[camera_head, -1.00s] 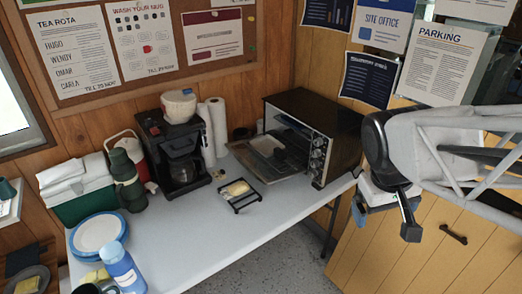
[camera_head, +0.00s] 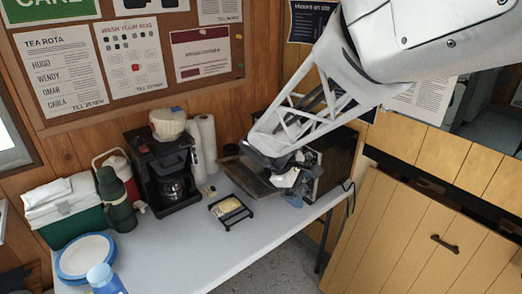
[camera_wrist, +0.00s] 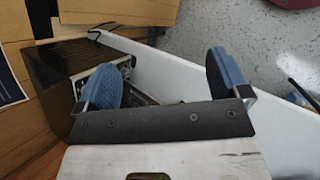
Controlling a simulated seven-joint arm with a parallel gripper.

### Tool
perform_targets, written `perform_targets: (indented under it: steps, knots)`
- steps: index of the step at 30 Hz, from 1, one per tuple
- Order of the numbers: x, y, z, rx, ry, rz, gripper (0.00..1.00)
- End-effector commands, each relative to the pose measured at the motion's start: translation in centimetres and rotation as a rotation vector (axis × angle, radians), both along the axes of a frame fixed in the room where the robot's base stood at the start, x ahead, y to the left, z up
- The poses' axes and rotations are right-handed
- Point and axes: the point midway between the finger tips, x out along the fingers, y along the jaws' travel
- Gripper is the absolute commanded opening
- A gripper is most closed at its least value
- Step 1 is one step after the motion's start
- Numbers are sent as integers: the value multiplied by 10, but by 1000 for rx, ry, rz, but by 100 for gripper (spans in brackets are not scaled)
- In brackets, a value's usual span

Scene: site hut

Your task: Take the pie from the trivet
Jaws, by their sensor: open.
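The pie (camera_head: 228,205), a small pale yellow piece, sits on the black wire trivet (camera_head: 250,213) on the white table, in front of the coffee maker. My gripper (camera_head: 296,192) is to the right of the trivet, in front of the toaster oven and apart from the pie. In the wrist view my gripper (camera_wrist: 166,80) shows two blue-padded fingers spread wide with nothing between them. The pie and trivet cannot be made out in the wrist view.
The toaster oven (camera_head: 334,162), its door lowered, stands right, partly hidden by my arm; it also shows in the wrist view (camera_wrist: 62,72). The coffee maker (camera_head: 162,165) and paper roll (camera_head: 207,140) stand behind. Plates (camera_head: 84,258) and a blue bottle (camera_head: 103,280) are front left. The table (camera_head: 190,245) before the trivet is clear.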

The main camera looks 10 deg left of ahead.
Motion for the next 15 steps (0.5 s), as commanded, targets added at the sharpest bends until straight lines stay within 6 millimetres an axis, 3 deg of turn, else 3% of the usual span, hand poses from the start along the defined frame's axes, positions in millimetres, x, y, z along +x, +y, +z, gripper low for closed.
perform_targets:
  steps: [15]
  knots:
    - [70,119,-76,-283,117,391,94]
